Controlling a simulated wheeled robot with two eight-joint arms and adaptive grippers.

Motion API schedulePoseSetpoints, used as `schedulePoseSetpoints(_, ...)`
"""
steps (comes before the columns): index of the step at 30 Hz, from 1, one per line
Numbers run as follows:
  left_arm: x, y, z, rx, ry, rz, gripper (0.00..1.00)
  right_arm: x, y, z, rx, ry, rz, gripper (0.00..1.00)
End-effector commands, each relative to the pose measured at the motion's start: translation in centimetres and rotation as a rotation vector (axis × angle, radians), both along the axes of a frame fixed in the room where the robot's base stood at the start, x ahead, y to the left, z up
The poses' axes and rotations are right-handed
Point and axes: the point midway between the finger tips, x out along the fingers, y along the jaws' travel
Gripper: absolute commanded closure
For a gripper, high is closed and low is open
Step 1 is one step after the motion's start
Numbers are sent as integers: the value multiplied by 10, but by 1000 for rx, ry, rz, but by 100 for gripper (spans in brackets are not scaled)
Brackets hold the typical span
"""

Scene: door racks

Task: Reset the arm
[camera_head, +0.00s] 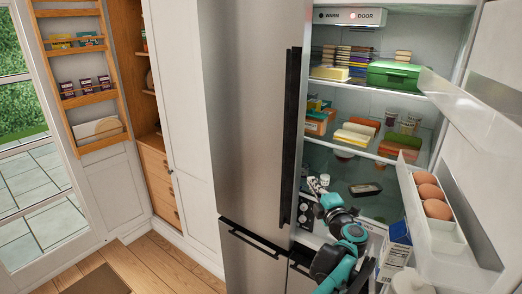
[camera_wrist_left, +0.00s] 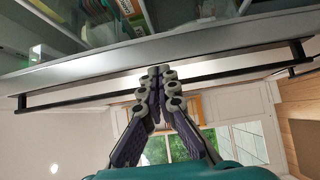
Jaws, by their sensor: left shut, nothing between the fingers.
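My left gripper (camera_head: 317,186) is in the head view, in front of the open fridge compartment, just right of the long black handle of the steel fridge door. In the left wrist view its fingers (camera_wrist_left: 160,72) meet at the tips, with nothing between them. There a long black handle bar (camera_wrist_left: 90,98) runs across behind the fingers, along the steel door edge (camera_wrist_left: 90,68). I cannot tell whether the fingers touch the bar. My right gripper is in neither view.
The right fridge door (camera_head: 445,210) stands open, with brown eggs (camera_head: 431,190) in its rack. The steel door (camera_head: 250,120) at left is closed. Shelves hold a green box (camera_head: 393,75) and several packets. A wooden door rack (camera_head: 85,90) hangs at far left. Floor shows at lower left.

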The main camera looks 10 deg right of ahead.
Motion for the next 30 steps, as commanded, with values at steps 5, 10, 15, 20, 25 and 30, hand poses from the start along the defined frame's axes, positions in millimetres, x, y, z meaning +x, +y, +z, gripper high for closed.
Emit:
schedulePoseSetpoints(5, 12, 37, 44, 86, -80, -66, 100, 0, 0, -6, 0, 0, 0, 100)
schedulePoseSetpoints(10, 7, 103, 100, 323, -186, -218, 100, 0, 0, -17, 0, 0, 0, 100)
schedulePoseSetpoints(15, -31, 171, 100, 625, -187, -376, 100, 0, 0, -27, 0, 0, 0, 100)
schedulePoseSetpoints(20, -88, 243, 46, 918, -64, -510, 100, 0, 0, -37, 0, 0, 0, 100)
schedulePoseSetpoints(25, -158, 324, -40, 1169, 165, -622, 100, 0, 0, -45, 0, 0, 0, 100)
schedulePoseSetpoints(30, -231, 398, -123, 1330, 427, -698, 100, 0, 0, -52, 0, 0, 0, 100)
